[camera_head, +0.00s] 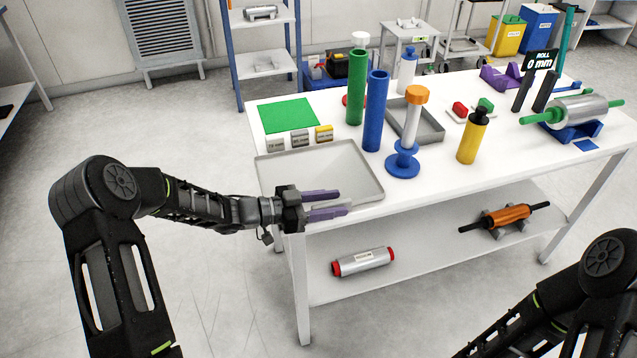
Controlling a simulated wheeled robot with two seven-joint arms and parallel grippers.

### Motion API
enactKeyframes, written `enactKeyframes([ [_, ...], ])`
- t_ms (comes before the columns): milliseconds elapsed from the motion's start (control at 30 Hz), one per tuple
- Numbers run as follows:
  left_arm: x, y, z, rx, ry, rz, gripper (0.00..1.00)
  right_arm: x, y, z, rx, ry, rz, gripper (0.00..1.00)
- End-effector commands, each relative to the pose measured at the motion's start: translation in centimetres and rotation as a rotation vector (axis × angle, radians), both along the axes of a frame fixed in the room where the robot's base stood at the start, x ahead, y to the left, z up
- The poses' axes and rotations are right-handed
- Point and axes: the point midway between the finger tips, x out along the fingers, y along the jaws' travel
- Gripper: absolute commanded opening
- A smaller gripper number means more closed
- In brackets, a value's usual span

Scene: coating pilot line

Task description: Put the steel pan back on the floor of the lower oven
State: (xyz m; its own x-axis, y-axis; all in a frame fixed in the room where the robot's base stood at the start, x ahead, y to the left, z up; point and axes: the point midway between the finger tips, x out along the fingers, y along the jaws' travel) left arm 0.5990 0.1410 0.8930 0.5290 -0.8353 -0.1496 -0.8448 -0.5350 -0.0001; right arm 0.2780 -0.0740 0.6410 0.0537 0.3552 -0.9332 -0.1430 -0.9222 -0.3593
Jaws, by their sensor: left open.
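A shallow pale grey pan (318,168), which looks like the steel pan, lies flat and empty on the front left corner of the white table. My left gripper (343,203) is at the pan's near edge, with its two purple fingers apart and pointing right. One finger overlaps the pan's near side and the other shows just in front of it. I cannot tell whether they touch the rim. Nothing is between the fingers. My right arm shows at the lower right, but its gripper is outside the picture. No oven is in view.
Behind the pan are small labelled blocks (300,138) and a green mat (289,116). To its right stand a green tube (356,92), a blue tube (375,112), a blue-based stand (403,162) and a darker grey tray (432,132). Rollers lie on the lower shelf (420,250).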

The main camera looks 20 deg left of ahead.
Motion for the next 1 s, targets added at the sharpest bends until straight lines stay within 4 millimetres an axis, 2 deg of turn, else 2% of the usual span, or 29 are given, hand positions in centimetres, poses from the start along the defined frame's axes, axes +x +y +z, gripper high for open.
enactKeyframes([
  [167,-0.01,0.00,0.01,0.000,0.000,0.000,0.42,-0.01,0.00,0.00,0.000,0.000,0.000,0.36],
  [700,-0.01,0.01,0.02,0.000,0.000,0.000,0.00,0.00,0.00,0.00,0.000,0.000,0.000,0.36],
  [1000,0.00,0.02,0.02,0.000,0.000,0.000,0.00,0.00,0.01,0.01,0.000,0.000,0.000,0.36],
])
